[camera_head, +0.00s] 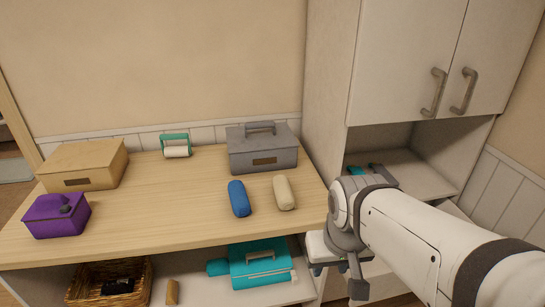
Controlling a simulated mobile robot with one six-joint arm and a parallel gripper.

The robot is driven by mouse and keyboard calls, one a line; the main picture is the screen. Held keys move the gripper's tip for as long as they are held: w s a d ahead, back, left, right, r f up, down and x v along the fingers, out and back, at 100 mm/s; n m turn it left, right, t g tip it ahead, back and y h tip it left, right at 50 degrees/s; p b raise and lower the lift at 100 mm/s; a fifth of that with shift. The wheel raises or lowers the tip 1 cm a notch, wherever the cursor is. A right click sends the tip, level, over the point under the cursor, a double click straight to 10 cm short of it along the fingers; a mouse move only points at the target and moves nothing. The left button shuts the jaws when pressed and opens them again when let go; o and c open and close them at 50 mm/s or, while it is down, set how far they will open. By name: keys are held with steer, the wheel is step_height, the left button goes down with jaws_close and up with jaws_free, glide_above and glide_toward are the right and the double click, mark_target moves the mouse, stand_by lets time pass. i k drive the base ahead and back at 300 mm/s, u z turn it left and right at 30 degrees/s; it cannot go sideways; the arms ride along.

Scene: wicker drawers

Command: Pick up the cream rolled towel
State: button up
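The cream rolled towel (284,192) lies on the wooden tabletop (140,215) near its right end. It is a short, rounded roll and nothing covers it. A blue rolled towel (239,198) lies just left of it, with a small gap between them. My gripper (336,278) is low at the right, beyond the table's front right corner, below and right of the cream towel and apart from it. My wrist partly hides it, so its opening is unclear. I see nothing held in it.
A grey lidded box (262,150) stands behind the towels. A tan box (84,165), a purple box (57,214) and a teal holder with a cream roll (177,151) stand farther left. A tall cabinet (335,90) rises at the right. The front middle tabletop is clear.

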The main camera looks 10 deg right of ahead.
mark_target(285, 199)
steer(key=z, duration=0.1)
steer(key=i, duration=0.85)
steer(key=u, duration=0.3)
